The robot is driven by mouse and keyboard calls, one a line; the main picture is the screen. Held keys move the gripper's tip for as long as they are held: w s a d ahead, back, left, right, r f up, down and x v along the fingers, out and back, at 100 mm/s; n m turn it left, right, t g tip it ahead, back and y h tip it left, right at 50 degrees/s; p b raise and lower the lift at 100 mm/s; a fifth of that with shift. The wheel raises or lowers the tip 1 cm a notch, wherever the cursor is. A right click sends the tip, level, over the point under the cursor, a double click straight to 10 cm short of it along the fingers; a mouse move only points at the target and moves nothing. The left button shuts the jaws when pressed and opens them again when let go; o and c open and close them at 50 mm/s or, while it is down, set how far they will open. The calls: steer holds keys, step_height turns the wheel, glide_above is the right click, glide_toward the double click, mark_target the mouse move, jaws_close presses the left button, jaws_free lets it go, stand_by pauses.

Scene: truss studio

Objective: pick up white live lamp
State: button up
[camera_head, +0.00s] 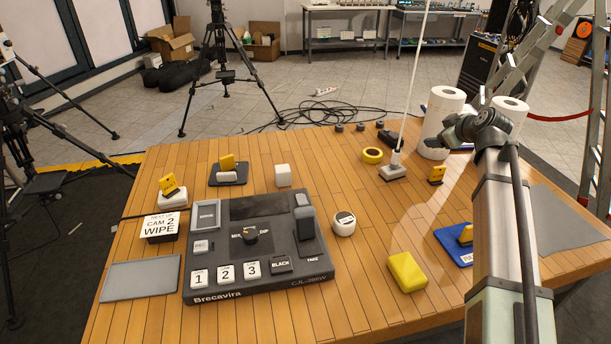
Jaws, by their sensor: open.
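A small white cube (283,176) stands on the wooden table, behind the control panel. My gripper (437,150) is at the upper right, in front of the paper rolls and well right of both white items. It is open, with nothing seen between its fingers; it is small in view and partly hidden by my arm.
The black control panel (260,246) fills the table's left middle. A yellow sponge (407,272), yellow tape ring (372,155), white rod on a base (394,172) and paper roll (441,108) stand to the right. A blue pad (453,244) lies near my arm. Bare wood surrounds the cube.

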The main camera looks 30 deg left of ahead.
steer(key=s+a+r+n+g, duration=0.2)
steer(key=s+a+n, duration=0.15)
steer(key=a, duration=0.55)
steer(key=n+g+h, duration=0.6)
steer(key=n+h, duration=0.2)
glide_above(282, 168)
steer(key=f, duration=0.7)
steer(key=shift+s+d, duration=0.15)
steer(key=shift+d, duration=0.15)
steer(key=shift+w+a+f, duration=0.1)
steer(key=shift+a+f, duration=0.05)
steer(key=shift+f, duration=1.4)
steer(key=shift+w+a+f, duration=0.1)
steer(key=shift+f, duration=1.4)
steer(key=c, duration=1.1)
